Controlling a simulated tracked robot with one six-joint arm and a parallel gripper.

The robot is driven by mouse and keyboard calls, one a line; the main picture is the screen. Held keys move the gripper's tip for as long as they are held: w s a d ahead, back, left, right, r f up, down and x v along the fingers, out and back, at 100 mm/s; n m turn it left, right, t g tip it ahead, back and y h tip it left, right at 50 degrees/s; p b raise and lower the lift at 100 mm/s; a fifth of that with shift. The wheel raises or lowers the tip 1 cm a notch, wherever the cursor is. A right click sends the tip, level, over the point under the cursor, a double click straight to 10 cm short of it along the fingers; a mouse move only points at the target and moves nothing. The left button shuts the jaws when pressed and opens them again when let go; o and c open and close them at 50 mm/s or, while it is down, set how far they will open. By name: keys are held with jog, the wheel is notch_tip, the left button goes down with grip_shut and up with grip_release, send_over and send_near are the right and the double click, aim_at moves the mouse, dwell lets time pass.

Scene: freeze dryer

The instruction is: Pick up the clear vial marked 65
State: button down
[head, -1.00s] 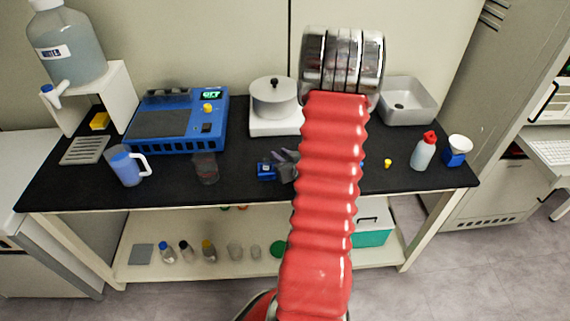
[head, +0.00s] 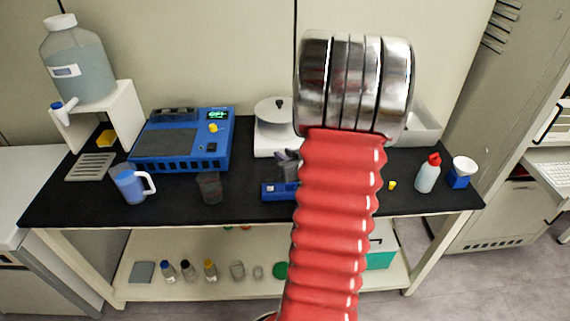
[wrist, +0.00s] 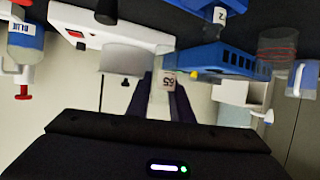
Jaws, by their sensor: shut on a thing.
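The clear vial marked 65 (wrist: 168,82) is in the middle of the wrist view, with its white label facing the camera. It sits between the dark fingers of my gripper (wrist: 167,90), which is shut on it. The wrist view appears upside down. In the head view my gripper (head: 287,166) shows as a dark shape over the bench, partly behind my red arm; the vial cannot be made out there. A blue block (head: 280,191) lies just below the gripper in the head view, partly hidden by my arm.
The black bench top (head: 85,200) holds a blue device (head: 180,145), a clear beaker (head: 209,188), a blue jug (head: 130,184), a pot (head: 270,110) on a white base and a red-capped bottle (head: 428,174). The bench front between beaker and jug is free.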

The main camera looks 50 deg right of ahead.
jog(key=shift+r, duration=0.5)
dwell(0.3)
